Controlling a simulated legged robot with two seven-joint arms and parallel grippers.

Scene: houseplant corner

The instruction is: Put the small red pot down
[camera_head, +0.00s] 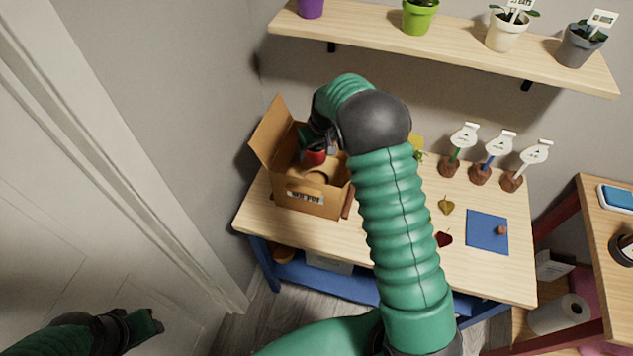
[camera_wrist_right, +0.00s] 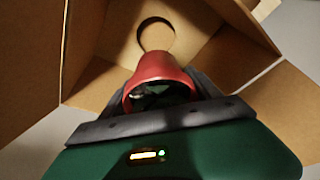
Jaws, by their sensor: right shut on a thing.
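The small red pot (camera_head: 314,157) is at the open top of a cardboard box (camera_head: 308,201) on the left part of the table. In the right wrist view the red pot (camera_wrist_right: 160,72) sits between the dark fingers of my right gripper (camera_wrist_right: 158,98), which is shut on it. The box's brown walls and flaps (camera_wrist_right: 95,45) surround the pot there. I cannot tell whether the pot touches the bottom. My right gripper (camera_head: 320,143) is partly hidden behind its wrist in the head view. My left gripper (camera_head: 150,322) hangs at the lower left, away from the table; its opening is unclear.
A wooden table (camera_head: 390,246) carries several labelled stakes in brown bases (camera_head: 480,175), a blue mat (camera_head: 487,232) and loose leaves. A wall shelf (camera_head: 455,45) with potted plants is above. A side table (camera_head: 605,235) stands right. My right arm hides the table's middle.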

